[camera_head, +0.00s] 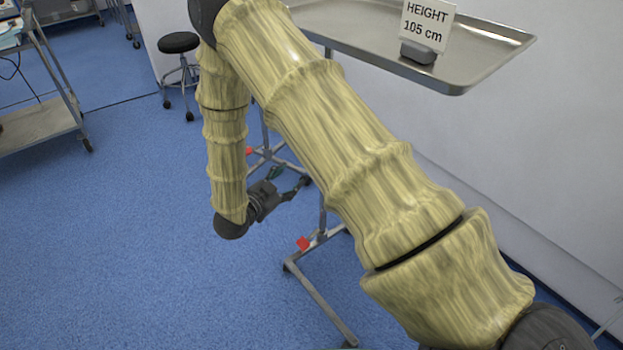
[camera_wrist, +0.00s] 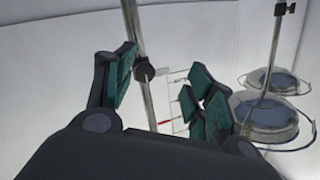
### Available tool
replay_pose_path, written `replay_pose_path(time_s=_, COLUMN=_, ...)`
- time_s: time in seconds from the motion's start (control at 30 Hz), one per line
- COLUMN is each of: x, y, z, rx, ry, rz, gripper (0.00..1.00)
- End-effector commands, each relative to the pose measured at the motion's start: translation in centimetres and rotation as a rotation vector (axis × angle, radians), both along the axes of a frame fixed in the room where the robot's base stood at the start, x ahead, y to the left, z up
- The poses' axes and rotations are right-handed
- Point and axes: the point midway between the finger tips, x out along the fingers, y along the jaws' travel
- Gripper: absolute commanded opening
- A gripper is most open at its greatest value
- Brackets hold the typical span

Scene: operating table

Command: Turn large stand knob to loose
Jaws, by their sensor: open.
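The large stand knob (camera_wrist: 146,70) is a dark round knob on a metal pole (camera_wrist: 133,22) in the wrist view. My gripper (camera_wrist: 160,72) is open, with green-padded fingers, and the knob shows between them, nearer the left finger. I see no clear contact with the knob, and the remaining distance is hard to judge. In the head view my gripper (camera_head: 291,180) is low, beside the stand's poles. The stand carries a metal tray (camera_head: 490,62) on top. The knob is not discernible in the head view, where my arm covers part of the stand.
A sign reading "HEIGHT 105 cm" (camera_head: 426,25) stands on the tray. The stand's base (camera_head: 325,305) has red parts (camera_head: 303,243). A black stool (camera_head: 179,43) and a metal cart (camera_head: 40,125) stand left. Round basins (camera_wrist: 266,122) show right in the wrist view. Blue floor is clear at left.

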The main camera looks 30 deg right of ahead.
Motion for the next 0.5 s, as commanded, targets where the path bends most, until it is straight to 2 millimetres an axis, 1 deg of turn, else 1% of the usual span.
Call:
replay_pose_path(time_s=0.03, x=0.4, y=0.1, z=-0.9, rx=-0.015, ry=-0.046, rz=-0.048, gripper=0.54)
replay_pose_path(time_s=0.3, x=0.4, y=1.0, z=0.6, rx=-0.08, ry=-0.225, rz=-0.271, gripper=0.54)
replay_pose_path(time_s=0.5, x=0.2, y=1.4, z=1.3, rx=-0.1, ry=-0.272, rz=-0.342, gripper=0.54)
